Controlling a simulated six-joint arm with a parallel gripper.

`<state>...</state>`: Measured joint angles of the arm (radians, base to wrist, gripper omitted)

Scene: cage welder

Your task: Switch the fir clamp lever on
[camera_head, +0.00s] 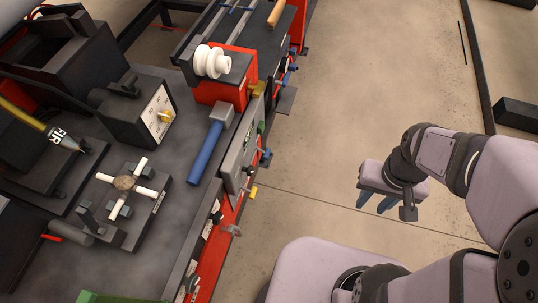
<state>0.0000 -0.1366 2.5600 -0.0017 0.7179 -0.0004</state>
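A dark tapered part marked "FIR" (62,138) with a yellow rod behind it lies at the left on a black block of the machine. A lever with a blue handle (207,152) slants down-left from a grey block near the machine's right edge. A small red-tipped lever (52,238) shows at the lower left. I cannot tell for sure which of these is the fir clamp lever. My gripper (374,207) hangs over the floor at the right, well apart from the machine. Its two blue-grey fingers point down with a gap between them, and nothing shows in it.
A white-handled crosswheel (124,183), a dial box with a yellow pointer (163,115) and a white spool on a red block (211,62) stand on the dark machine top (150,240). Small coloured knobs line its right side. Open floor (330,120) lies between machine and gripper.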

